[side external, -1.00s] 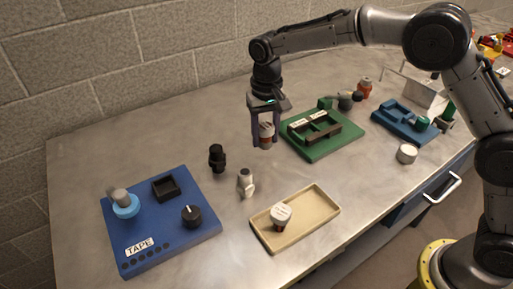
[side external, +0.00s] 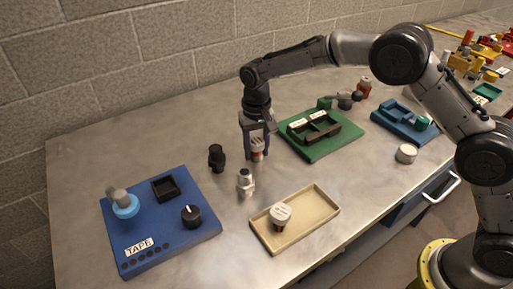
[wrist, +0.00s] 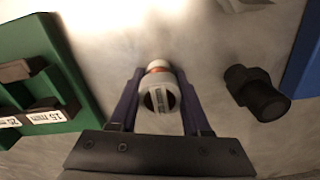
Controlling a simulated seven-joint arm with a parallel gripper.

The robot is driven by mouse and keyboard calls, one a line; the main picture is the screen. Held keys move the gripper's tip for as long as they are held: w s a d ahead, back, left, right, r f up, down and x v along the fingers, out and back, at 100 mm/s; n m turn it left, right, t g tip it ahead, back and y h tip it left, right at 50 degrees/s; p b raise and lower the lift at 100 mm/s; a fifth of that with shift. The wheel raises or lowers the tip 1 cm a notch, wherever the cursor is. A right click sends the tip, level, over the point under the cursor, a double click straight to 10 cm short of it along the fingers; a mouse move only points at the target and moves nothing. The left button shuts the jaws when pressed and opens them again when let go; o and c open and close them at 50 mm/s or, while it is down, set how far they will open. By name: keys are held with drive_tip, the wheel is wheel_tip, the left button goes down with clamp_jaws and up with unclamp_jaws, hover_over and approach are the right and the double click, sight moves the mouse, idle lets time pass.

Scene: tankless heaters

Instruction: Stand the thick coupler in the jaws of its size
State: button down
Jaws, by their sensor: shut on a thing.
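My gripper (side external: 257,157) is shut on a white-grey coupler (side external: 257,146) with an orange-red band, upright between the fingers. In the wrist view the same coupler (wrist: 158,96) shows a dark, lettered end face between the two fingers (wrist: 159,108). I cannot tell whether its lower end touches the table. The green fixture (side external: 324,147) with dark jaws and two white labels is to the right of my gripper. In the wrist view the green fixture (wrist: 35,45) is at the left; one label (wrist: 46,117) reads 15 mm. Its jaws look empty.
A black fitting (side external: 217,158) and a white-grey fitting (side external: 246,182) stand near my gripper. A tan tray (side external: 322,209) holds a white-capped piece (side external: 281,214). A blue TAPE board (side external: 195,235) is at the left. A blue fixture (side external: 392,123) and a white disc (side external: 405,154) are at the right.

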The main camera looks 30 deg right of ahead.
sight(256, 141)
drive_tip(key=shift+c, duration=1.8)
unclamp_jaws()
drive_tip(key=shift+f, duration=0.1)
wheel_tip(256, 141, up, 12)
drive_tip(key=shift+f, duration=0.1)
drive_tip(key=shift+r, duration=0.35)
